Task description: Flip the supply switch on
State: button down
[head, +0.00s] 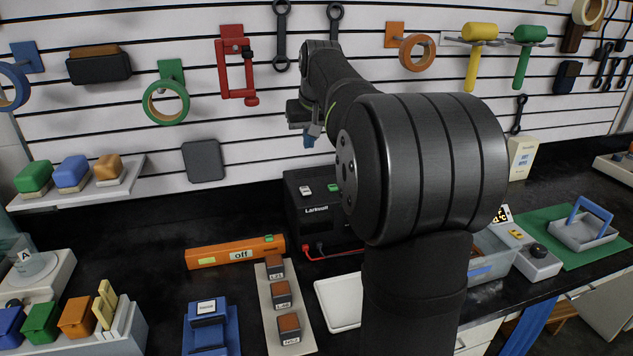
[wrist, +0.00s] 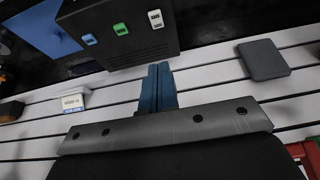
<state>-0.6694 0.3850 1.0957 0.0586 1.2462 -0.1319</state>
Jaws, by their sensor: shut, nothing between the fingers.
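A black box (head: 307,215) labelled "Larkmoor" stands at the back of the counter, partly hidden by my arm. A white switch (head: 305,190) and a green switch (head: 333,187) show on its top. In the wrist view, the box (wrist: 145,45) carries a blue switch (wrist: 90,39), a green switch (wrist: 121,29) and a white switch (wrist: 155,19). I cannot tell which is the supply switch or how each is set. My gripper (head: 309,138) is above the box, in front of the slatted wall. Its blue fingers (wrist: 157,70) are shut and empty, apart from the switches.
An orange bar (head: 235,253) reading "off" lies left of the box. Red and black leads (head: 322,252) run from the box's front. A strip with several dark blocks (head: 270,310) and a white tray (head: 340,303) lie nearer. A grey square (head: 203,161) is on the wall.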

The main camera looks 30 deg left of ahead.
jog(key=shift+s+d+f+t+y, duration=0.5)
jog(key=shift+d+f, duration=0.05)
jog(key=shift+f, duration=0.1)
jog(key=shift+s+d+f+t+y, duration=0.45)
jog(key=shift+d+f+t+y, duration=0.05)
jog(key=shift+f, duration=0.15)
send_over(306, 191)
jog(key=s+d, duration=0.2)
jog(key=f, duration=0.7)
jog(key=shift+w+a+f, duration=0.2)
jog(key=shift+a, duration=0.05)
notch_tip(306, 191, down, 3)
jog(key=shift+f, duration=0.75)
jog(key=shift+d+f, duration=0.1)
jog(key=shift+f, duration=0.2)
jog(key=shift+r, duration=0.8)
